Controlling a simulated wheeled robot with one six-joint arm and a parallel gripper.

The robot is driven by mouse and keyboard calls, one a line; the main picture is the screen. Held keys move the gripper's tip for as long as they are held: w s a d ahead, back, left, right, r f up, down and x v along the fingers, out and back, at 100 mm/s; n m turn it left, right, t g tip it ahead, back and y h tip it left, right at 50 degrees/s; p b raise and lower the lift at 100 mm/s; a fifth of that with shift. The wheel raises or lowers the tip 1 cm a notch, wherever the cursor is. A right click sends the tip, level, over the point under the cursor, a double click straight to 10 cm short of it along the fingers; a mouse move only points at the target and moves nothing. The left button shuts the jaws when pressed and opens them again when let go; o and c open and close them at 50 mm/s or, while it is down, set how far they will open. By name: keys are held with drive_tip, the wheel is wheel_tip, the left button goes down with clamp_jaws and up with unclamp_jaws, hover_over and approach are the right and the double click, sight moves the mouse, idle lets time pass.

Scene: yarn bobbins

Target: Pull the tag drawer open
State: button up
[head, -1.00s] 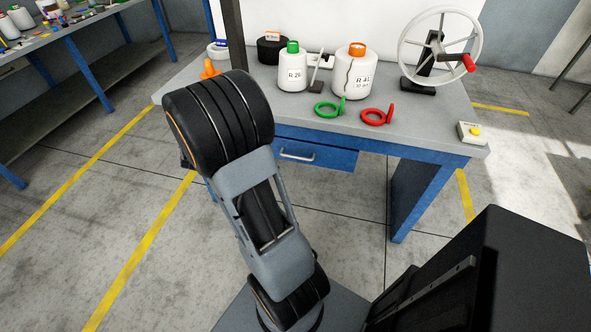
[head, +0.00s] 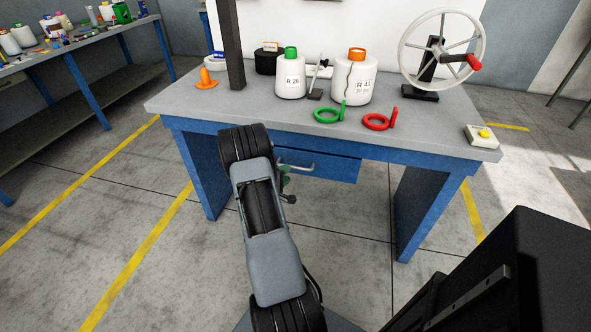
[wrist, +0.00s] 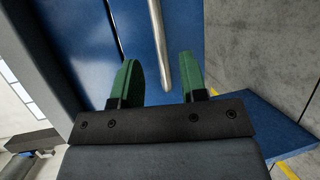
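The blue tag drawer (head: 335,168) sits under the bench top and looks shut. Its silver bar handle (head: 300,167) is on the front, its left part partly hidden by my arm. My gripper (head: 286,178) is at the left part of the handle, mostly covered by my arm in the head view. In the wrist view, the green fingers of my gripper (wrist: 159,70) are spread apart. The handle (wrist: 157,40) lies between them, with a gap visible on both sides. The blue drawer front (wrist: 185,30) is behind it.
Blue bench legs (head: 425,210) stand either side. Floor before the drawer is clear.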

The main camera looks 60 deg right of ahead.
sight(294, 168)
drive_tip(key=x, duration=0.6)
drive_tip(key=shift+d+b, duration=0.3)
drive_tip(key=shift+b, duration=0.1)
drive_tip(key=shift+c, duration=0.2)
clamp_jaws()
